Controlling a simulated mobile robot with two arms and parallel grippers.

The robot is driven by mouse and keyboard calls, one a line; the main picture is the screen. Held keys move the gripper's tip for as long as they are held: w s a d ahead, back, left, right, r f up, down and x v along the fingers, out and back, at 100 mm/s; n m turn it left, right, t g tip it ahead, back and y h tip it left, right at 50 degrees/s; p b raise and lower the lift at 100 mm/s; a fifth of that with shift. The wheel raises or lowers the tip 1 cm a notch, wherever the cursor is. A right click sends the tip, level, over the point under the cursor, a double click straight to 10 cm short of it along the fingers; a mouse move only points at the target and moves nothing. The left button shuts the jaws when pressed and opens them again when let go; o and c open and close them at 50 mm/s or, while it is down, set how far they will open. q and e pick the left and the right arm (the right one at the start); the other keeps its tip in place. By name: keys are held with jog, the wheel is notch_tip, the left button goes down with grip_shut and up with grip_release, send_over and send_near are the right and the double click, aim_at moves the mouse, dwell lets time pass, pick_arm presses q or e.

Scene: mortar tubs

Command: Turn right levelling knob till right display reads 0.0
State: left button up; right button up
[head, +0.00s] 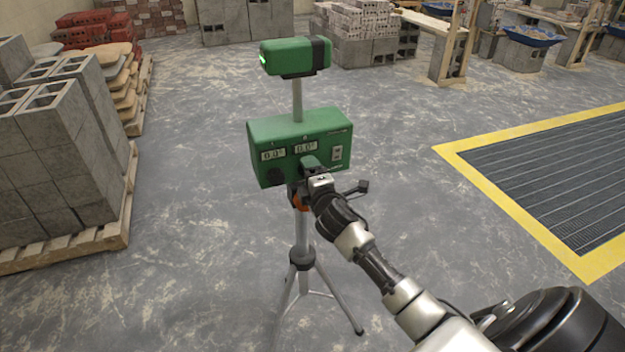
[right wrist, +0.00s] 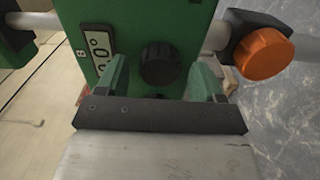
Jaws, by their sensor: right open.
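The green levelling box (head: 330,125) sits on a tripod. Its left display (head: 273,155) and right display (head: 306,147) both appear to read 0.0°. In the right wrist view the right display (right wrist: 99,52) is partly cut off. The dark right knob (right wrist: 160,63) lies between the fingers of my right gripper (right wrist: 163,74), which is open with a gap on each side. In the head view my right gripper (head: 312,167) is at the box front and hides the right knob. The dark left knob (head: 275,177) is clear. My left gripper is out of view.
A green instrument head (head: 294,56) tops the pole above the box. An orange tripod knob (right wrist: 263,53) is close on the right. Pallets of blocks (head: 60,150) stand left, and a yellow-edged floor grate (head: 560,170) lies right. The floor around the tripod is clear.

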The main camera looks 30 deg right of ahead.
jog(key=b+v, duration=0.1)
jog(key=v, duration=0.9)
jog(key=shift+s, duration=0.3)
jog(key=shift+a+f, duration=0.1)
jog(key=shift+a, duration=0.05)
jog(key=s+a+f+m+g+y, duration=0.1)
jog(key=s+f+m+g, duration=0.3)
jog(key=f, duration=1.3)
jog(key=s+a+f+m+g+y, duration=0.15)
jog(key=s+f+g, duration=0.3)
jog(key=f, duration=1.25)
jog(key=s+a+f+m+g, duration=0.2)
jog(key=s+f, duration=0.5)
jog(key=s, duration=0.4)
jog(key=s+a+f+m+g+y, duration=0.1)
jog(key=s+a+f+m+g, duration=0.2)
jog(key=s, duration=0.9)
jog(key=s+a+f+m+g, duration=0.2)
jog(key=s+a+f+g, duration=0.1)
jog(key=s+f, duration=0.7)
jog(key=shift+s+a+f, duration=0.35)
jog(key=shift+s+a, duration=0.1)
jog(key=shift+s, duration=0.25)
jog(key=shift+w+y, duration=0.15)
jog(key=shift+y, duration=0.1)
